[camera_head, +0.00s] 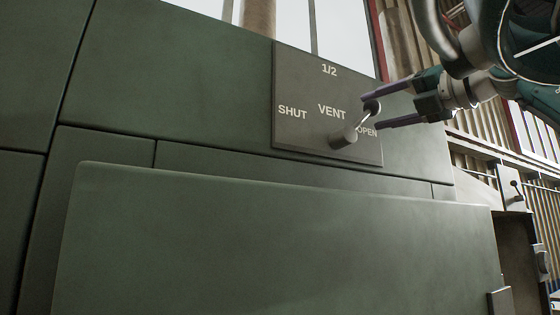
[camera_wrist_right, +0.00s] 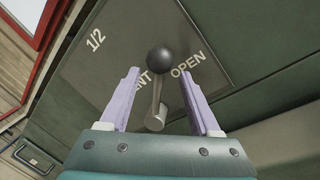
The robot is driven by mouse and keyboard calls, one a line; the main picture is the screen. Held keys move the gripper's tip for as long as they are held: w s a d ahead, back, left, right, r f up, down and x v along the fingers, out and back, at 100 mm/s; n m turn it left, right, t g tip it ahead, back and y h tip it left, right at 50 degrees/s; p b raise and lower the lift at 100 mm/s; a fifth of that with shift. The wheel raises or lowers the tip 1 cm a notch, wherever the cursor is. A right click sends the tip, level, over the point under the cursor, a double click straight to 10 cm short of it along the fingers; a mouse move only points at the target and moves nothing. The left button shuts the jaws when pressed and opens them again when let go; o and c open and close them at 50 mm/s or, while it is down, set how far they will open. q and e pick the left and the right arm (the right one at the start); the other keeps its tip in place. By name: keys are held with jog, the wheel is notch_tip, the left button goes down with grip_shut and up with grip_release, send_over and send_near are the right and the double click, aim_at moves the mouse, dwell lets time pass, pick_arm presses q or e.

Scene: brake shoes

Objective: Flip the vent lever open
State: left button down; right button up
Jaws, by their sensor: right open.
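The vent lever is a metal rod with a black ball knob (camera_head: 372,107) and a round hub (camera_head: 343,138) on a dark plate (camera_head: 300,135) marked SHUT, 1/2, VENT and OPEN. The rod points up and right, toward the side of the OPEN label. My right gripper (camera_head: 375,111) is open, its two purple fingers on either side of the knob. In the right wrist view, the knob (camera_wrist_right: 160,60) sits between the fingertips (camera_wrist_right: 158,74), with gaps visible on both sides. My left gripper is out of view.
The plate is mounted on a green metal cabinet (camera_head: 180,85) with a raised lower panel (camera_head: 270,240). A small switch box (camera_head: 514,195) stands at the right. Windows and ribbed wall lie behind. The space in front of the cabinet looks clear.

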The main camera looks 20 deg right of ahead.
pick_arm(q)
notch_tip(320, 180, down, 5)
jog(key=b, duration=0.3)
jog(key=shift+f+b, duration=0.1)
jog(key=shift+b, duration=0.25)
pick_arm(e)
jog(key=r+v, duration=0.1)
jog(key=v, duration=0.6)
jog(key=shift+f, duration=0.45)
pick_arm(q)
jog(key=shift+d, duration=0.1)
